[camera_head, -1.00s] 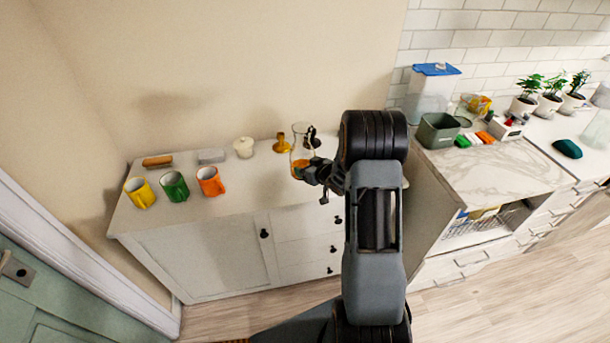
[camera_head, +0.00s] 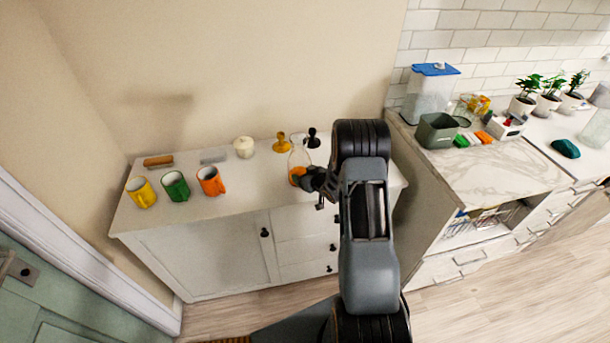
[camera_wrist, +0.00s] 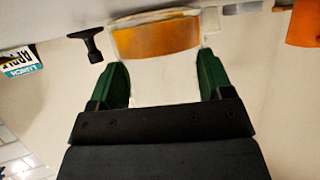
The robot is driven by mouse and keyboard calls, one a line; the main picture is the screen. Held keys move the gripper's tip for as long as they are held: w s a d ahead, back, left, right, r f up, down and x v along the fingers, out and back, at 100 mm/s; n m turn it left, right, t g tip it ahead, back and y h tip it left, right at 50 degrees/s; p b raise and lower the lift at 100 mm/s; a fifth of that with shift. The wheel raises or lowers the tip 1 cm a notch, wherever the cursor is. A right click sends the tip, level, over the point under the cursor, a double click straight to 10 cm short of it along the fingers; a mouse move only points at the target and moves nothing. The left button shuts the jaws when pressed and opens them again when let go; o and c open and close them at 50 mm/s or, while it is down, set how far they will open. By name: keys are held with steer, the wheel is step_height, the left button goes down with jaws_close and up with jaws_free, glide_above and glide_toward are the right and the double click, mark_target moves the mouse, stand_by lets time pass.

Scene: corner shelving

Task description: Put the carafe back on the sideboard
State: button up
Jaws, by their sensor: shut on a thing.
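The carafe (camera_head: 297,158) is clear glass with orange contents low inside. In the head view it is upright over the right part of the white sideboard's top (camera_head: 250,185). My gripper (camera_head: 309,178) reaches it from the right side and is shut on it. In the wrist view, the carafe's orange band (camera_wrist: 155,37) lies between and beyond the green fingers of my gripper (camera_wrist: 162,72). I cannot tell for sure whether the carafe's base touches the top. My arm hides the sideboard's right part.
A mustard holder (camera_head: 282,143) and a black holder (camera_head: 312,138) stand behind the carafe. A cream jar (camera_head: 243,147) is farther left. Yellow (camera_head: 141,193), green (camera_head: 174,186) and orange (camera_head: 210,181) mugs stand at the left. Bare top lies between the orange mug and the carafe.

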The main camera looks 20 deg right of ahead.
steer(key=shift+f, duration=0.1)
steer(key=o, duration=1.7)
